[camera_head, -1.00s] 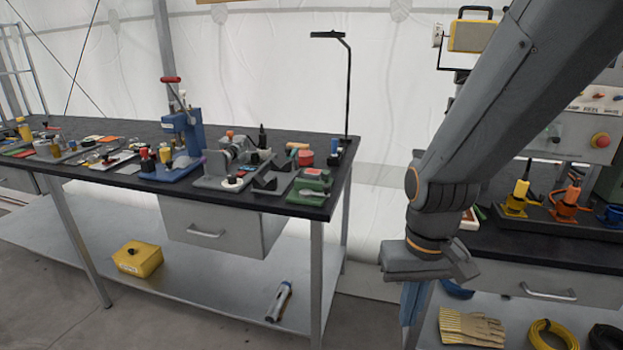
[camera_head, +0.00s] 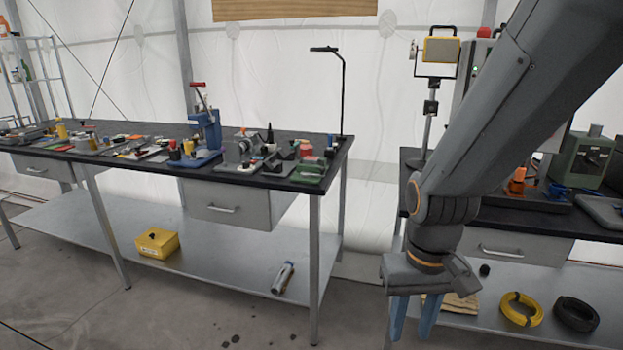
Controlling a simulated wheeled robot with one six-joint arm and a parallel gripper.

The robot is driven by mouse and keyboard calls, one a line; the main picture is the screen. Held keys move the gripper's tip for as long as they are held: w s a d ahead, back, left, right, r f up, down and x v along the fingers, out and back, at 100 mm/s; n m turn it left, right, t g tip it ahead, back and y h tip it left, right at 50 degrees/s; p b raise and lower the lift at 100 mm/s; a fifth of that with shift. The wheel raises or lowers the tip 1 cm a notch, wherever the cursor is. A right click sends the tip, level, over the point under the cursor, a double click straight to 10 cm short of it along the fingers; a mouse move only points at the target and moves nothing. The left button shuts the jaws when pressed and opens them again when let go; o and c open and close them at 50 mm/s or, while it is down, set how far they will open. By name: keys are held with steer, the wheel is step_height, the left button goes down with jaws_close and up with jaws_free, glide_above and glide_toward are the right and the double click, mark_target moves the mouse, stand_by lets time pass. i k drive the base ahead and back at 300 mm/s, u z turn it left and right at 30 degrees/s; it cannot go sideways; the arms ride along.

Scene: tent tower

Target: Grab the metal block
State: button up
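My gripper (camera_head: 412,318) hangs at the lower right, pointing down, with its two blue fingers apart and nothing between them. It is in front of the gap between the two benches, well away from the small items on the left bench (camera_head: 120,171). Grey metal pieces stand near that bench's right end, among them a grey vise-like device (camera_head: 240,150). They are small at this distance, and I cannot tell which, if any, is the metal block.
A blue press (camera_head: 207,130) and a green device (camera_head: 311,168) stand on the left bench. Its lower shelf holds a yellow box (camera_head: 157,243) and a grey cylinder (camera_head: 283,278). The right bench (camera_head: 590,230) is partly hidden by my arm. Open floor lies in front.

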mark_target(308, 158)
steer(key=z, duration=0.15)
steer(key=k, duration=0.35)
steer(key=u, duration=1.1)
steer(key=i, duration=0.8)
steer(key=u, duration=0.4)
steer(key=i, duration=0.7)
steer(key=z, duration=0.55)
steer(key=i, duration=0.65)
steer(key=z, duration=1.15)
steer(key=i, duration=0.35)
steer(key=z, duration=0.25)
